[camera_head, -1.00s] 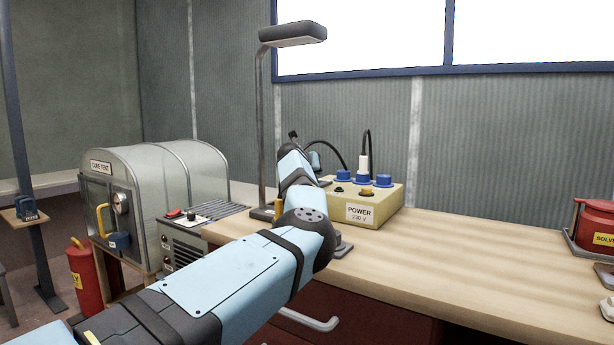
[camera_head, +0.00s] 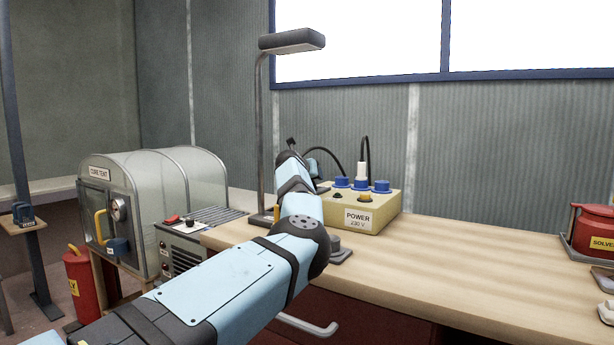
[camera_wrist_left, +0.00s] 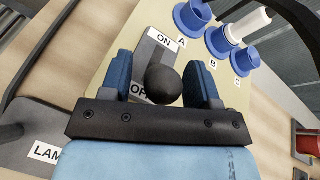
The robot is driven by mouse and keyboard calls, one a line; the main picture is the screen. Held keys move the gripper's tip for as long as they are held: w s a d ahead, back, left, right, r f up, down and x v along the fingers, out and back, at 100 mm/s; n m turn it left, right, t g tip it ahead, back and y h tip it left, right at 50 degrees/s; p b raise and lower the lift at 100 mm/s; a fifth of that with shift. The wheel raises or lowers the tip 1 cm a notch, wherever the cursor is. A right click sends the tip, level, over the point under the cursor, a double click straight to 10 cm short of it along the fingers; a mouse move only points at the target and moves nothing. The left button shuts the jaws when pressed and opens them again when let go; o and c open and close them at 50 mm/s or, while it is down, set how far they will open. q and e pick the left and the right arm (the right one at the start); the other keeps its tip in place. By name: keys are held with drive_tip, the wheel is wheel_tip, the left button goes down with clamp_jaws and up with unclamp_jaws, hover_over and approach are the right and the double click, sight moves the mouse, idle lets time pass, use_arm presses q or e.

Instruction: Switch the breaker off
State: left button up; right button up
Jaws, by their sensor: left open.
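The yellow power box (camera_head: 388,213), labelled POWER 230 V, stands on the bench in the head view. In the left wrist view its breaker plate (camera_wrist_left: 154,50) carries ON and partly covered OFF labels. The breaker's round black knob (camera_wrist_left: 164,84) sits between the two blue fingers of my left gripper (camera_wrist_left: 163,80), nearer the OFF label. The gripper is open, with a finger on each side of the knob. My right gripper is not in view.
Blue sockets (camera_wrist_left: 193,17) marked A, B and C lie beside the breaker, one with a white plug (camera_wrist_left: 250,24) and dark cable. A lamp (camera_head: 292,40) stands behind my arm. A red solvent can (camera_head: 592,228) is at the right.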

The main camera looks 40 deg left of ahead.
use_arm(q)
drive_tip(key=p+v, duration=0.2)
drive_tip(key=v, duration=1.1)
drive_tip(key=shift+s, duration=0.4)
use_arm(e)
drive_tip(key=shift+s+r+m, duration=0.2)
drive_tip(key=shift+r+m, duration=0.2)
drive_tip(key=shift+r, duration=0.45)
use_arm(q)
drive_tip(key=shift+r, duration=0.15)
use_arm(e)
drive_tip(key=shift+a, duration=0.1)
